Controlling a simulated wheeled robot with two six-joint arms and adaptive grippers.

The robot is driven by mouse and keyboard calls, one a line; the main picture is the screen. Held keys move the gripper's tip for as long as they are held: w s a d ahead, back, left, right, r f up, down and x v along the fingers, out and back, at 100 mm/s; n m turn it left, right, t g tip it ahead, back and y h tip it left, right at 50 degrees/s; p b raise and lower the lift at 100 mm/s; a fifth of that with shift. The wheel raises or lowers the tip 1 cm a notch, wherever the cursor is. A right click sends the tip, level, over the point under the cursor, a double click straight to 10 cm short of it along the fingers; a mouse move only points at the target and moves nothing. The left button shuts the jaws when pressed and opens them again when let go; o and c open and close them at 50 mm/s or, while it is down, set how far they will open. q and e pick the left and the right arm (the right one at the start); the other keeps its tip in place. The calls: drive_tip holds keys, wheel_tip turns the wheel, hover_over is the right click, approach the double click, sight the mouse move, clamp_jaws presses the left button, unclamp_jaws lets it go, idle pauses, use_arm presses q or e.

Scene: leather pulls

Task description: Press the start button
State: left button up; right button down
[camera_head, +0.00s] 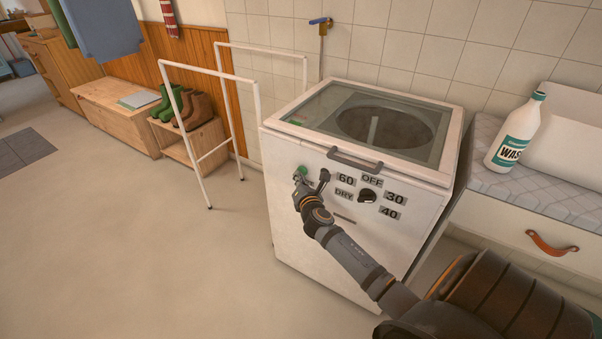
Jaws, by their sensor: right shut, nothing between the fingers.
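The white top-loading washing machine (292,237) stands upright in the middle, its glass lid (318,112) closed. A green round button (302,168), which looks like the start button, is at the upper left of its front panel. My right gripper (299,178) is shut and empty, its tip right at the button and hiding its lower part. I cannot tell whether it touches. A black dial (367,196) sits to the right, among labels 60, OFF, 30, 40 and DRY. My left gripper is not in view.
A white drying rack (257,95) stands close to the machine's left. A detergent bottle (515,134) stands on a padded top (486,171) at right. Boots (193,110) sit on a wooden bench at left. The floor in front is clear.

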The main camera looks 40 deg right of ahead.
drive_tip(key=shift+w+d, duration=0.15)
drive_tip(key=shift+d, duration=0.2)
drive_tip(key=shift+a+r, duration=0.1)
drive_tip(key=shift+s+a+p, duration=0.2)
drive_tip(key=shift+a+p, duration=0.05)
drive_tip(key=shift+p, duration=0.05)
drive_tip(key=s+a, duration=0.2)
drive_tip(key=a, duration=0.3)
drive_tip(key=shift+s+a+p, duration=0.15)
drive_tip(key=shift+a+p, duration=0.15)
drive_tip(key=shift+p, duration=0.15)
idle(0.4)
